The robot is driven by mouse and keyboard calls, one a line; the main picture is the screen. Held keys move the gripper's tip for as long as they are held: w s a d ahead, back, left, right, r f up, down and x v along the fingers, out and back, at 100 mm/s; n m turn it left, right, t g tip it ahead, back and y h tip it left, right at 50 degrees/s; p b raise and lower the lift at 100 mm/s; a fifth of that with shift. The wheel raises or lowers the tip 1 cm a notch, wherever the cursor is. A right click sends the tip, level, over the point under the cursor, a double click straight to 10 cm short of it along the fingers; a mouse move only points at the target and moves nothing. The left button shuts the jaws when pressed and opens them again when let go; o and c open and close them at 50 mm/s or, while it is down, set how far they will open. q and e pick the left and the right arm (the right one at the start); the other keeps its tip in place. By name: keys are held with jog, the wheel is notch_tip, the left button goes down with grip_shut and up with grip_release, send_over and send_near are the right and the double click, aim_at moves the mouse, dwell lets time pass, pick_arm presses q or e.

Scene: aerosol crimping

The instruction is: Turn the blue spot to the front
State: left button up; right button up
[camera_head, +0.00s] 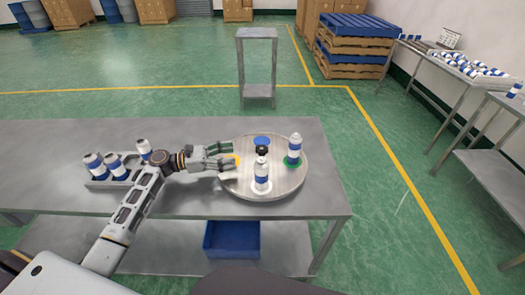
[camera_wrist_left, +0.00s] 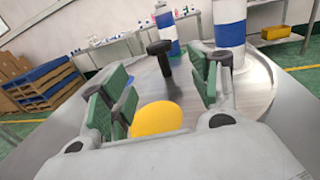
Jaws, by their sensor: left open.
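A round metal turntable (camera_head: 285,186) lies on the table, with a black knob (camera_head: 262,151) at its centre. The blue spot (camera_head: 262,140) is at the far side, bare. The yellow spot (camera_head: 235,159) is at the left. My left gripper (camera_head: 229,160) is open and empty over the turntable's left edge. In the left wrist view, the yellow spot (camera_wrist_left: 157,119) lies between its fingers, with the knob (camera_wrist_left: 160,57) beyond. My right gripper is not visible.
A grey rack (camera_head: 110,183) with several cans is on the table (camera_head: 50,145) at the left, beside my left arm. A blue bin (camera_head: 232,240) is on the lower shelf. A small metal stand (camera_head: 257,33) is behind the table.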

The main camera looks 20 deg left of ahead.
aim_at(261, 148)
pick_arm(q)
jog(key=shift+r, duration=0.1)
jog(key=x, duration=0.6)
jog(key=shift+p, duration=0.3)
jog(key=x, duration=0.4)
jog(key=shift+w+d, duration=0.35)
jog(key=shift+d, duration=0.45)
jog(key=shift+w+d, duration=0.1)
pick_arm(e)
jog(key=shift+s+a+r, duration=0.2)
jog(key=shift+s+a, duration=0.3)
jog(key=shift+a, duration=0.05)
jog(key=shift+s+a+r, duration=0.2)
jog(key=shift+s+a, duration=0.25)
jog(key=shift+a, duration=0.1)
